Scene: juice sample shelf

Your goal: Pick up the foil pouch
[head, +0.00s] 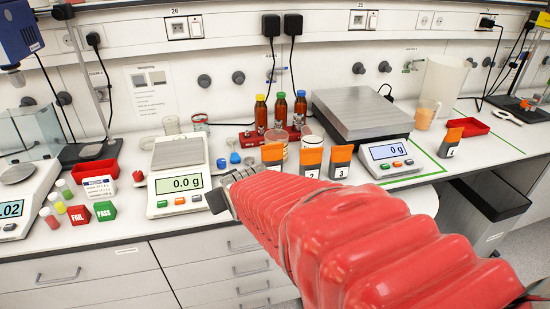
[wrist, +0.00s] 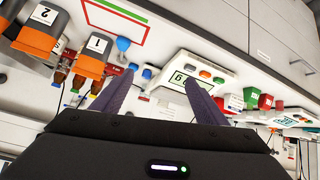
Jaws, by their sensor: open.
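I cannot make out a foil pouch for certain in either view. My gripper (head: 236,180) reaches over the bench in the head view, just right of the small scale's display. In the wrist view my gripper (wrist: 160,95) is open, its two grey fingers apart with nothing held between them. Grey-and-orange numbered pieces stand to its right in the head view: number 1 (head: 272,152), number 2 (head: 311,160), number 3 (head: 340,158) and, farther off, number 4 (head: 451,140). My red arm hides part of the bench front.
A small scale (head: 180,184) reads 0.0 g; a larger scale (head: 360,112) stands at the back. Brown bottles (head: 280,110) stand in a red rack. FAIL (head: 78,215) and PASS (head: 105,210) blocks lie left. A red tray (head: 467,127) and a jug (head: 442,82) are right.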

